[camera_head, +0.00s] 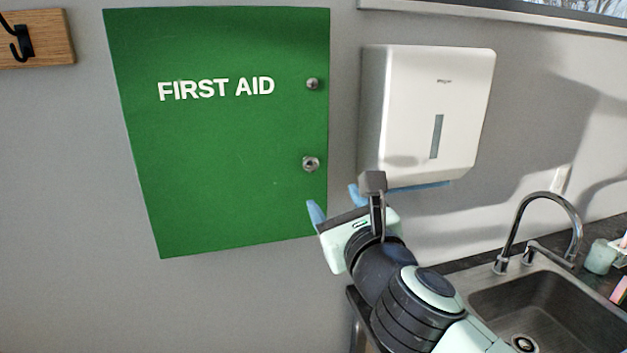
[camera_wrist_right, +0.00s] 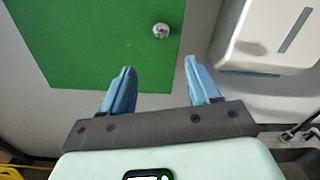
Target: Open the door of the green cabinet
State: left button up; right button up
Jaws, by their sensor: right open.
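The green cabinet (camera_head: 215,130), marked FIRST AID, hangs on the grey wall at the left of the head view. Its door looks shut. A small round knob (camera_head: 312,84) sits near the upper right edge, and a second round metal fitting (camera_head: 311,163) sits lower on the same edge. My right gripper (camera_head: 334,202) is open and empty, in front of the cabinet's lower right corner. In the right wrist view its two blue fingers (camera_wrist_right: 157,92) are apart, with the green door (camera_wrist_right: 90,45) and one round metal fitting (camera_wrist_right: 160,31) beyond them. My left gripper is not in view.
A white towel dispenser (camera_head: 428,115) hangs right of the cabinet, close to my right gripper. A sink (camera_head: 540,305) with a curved faucet (camera_head: 545,200) stands at the lower right. A wooden hook board (camera_head: 50,40) is at the upper left. The wall below the cabinet is clear.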

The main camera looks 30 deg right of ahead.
aim_at(312, 165)
jog(key=x, duration=0.8)
jog(key=r+x, duration=0.1)
jog(key=x, duration=0.3)
jog(key=shift+w+r+p, duration=0.1)
jog(key=shift+w+p, duration=0.25)
jog(key=shift+w, duration=0.1)
grip_shut()
jog(key=shift+s, duration=0.1)
